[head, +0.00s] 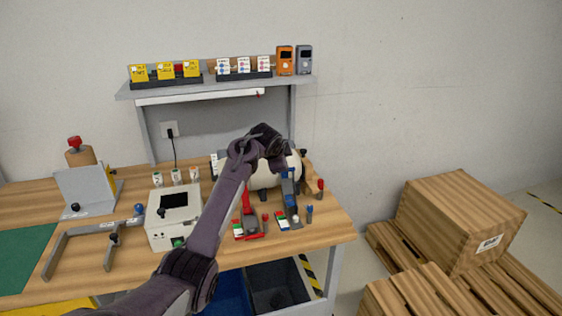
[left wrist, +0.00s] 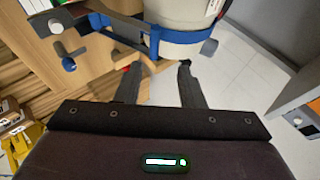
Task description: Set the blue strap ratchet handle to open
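The blue strap (head: 290,187) runs down the front of a white cylinder (head: 262,180) to a ratchet near the bench's right end. A blue knob (head: 309,209) stands beside the ratchet. In the left wrist view the blue strap (left wrist: 155,42) wraps the white cylinder (left wrist: 180,12), and a round blue knob (left wrist: 68,64) is at upper left. The handle's exact angle is unclear. My left gripper (left wrist: 160,66) is open and empty, its fingertips just below the strap in that view, with no clear contact. In the head view the arm hides its fingers. My right gripper is not in view.
A red strap ratchet (head: 248,224) sits left of the blue one. A white box (head: 173,228) stands further left. A shelf (head: 205,87) with cards and devices is above the bench. Bins (head: 275,287) are below.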

